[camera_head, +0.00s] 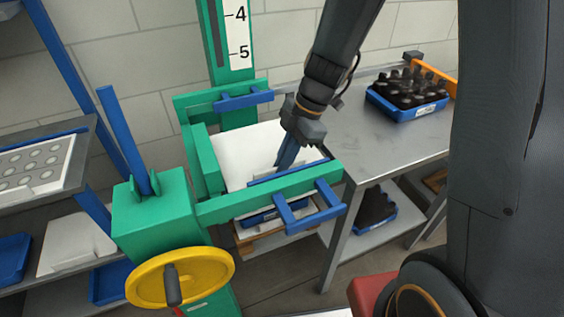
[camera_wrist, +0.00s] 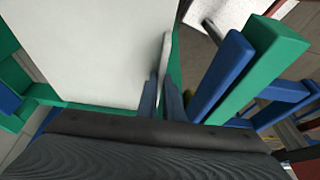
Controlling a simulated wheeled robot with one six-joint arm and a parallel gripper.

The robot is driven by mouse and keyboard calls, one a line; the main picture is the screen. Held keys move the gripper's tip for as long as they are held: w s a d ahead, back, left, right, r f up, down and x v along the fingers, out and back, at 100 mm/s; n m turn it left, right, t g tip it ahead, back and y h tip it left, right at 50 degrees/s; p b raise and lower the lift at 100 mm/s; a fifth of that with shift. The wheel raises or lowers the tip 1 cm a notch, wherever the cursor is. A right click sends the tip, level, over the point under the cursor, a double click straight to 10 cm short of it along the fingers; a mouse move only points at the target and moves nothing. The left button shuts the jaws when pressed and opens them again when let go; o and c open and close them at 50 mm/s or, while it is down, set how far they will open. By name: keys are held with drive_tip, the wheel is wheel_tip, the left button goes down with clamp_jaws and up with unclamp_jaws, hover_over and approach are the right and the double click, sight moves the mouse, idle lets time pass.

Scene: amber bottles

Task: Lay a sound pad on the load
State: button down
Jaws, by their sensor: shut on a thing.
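A large white pad (camera_head: 237,150) lies roughly flat inside the green frame. It also fills the upper left of the wrist view (camera_wrist: 90,45). My gripper (camera_head: 283,164) points down at the pad's near right side. In the wrist view its fingers (camera_wrist: 161,90) are closed on a thin pale upright tab (camera_wrist: 165,52) at the pad's edge. Below the frame, a blue tray (camera_head: 262,217) shows over a wooden base (camera_head: 258,241). The pad hides the top of whatever is under it, so I cannot tell whether it touches the load.
The green frame has blue bars (camera_head: 298,214) and a yellow handwheel (camera_head: 180,277) in front. A metal table (camera_head: 375,150) at right bears a blue crate of dark bottles (camera_head: 408,108). Shelves at left hold a pad with round marks (camera_head: 38,165) and white pads (camera_head: 75,243).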

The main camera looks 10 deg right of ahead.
drive_tip(key=c, duration=1.8)
unclamp_jaws()
drive_tip(key=shift+c, duration=0.2)
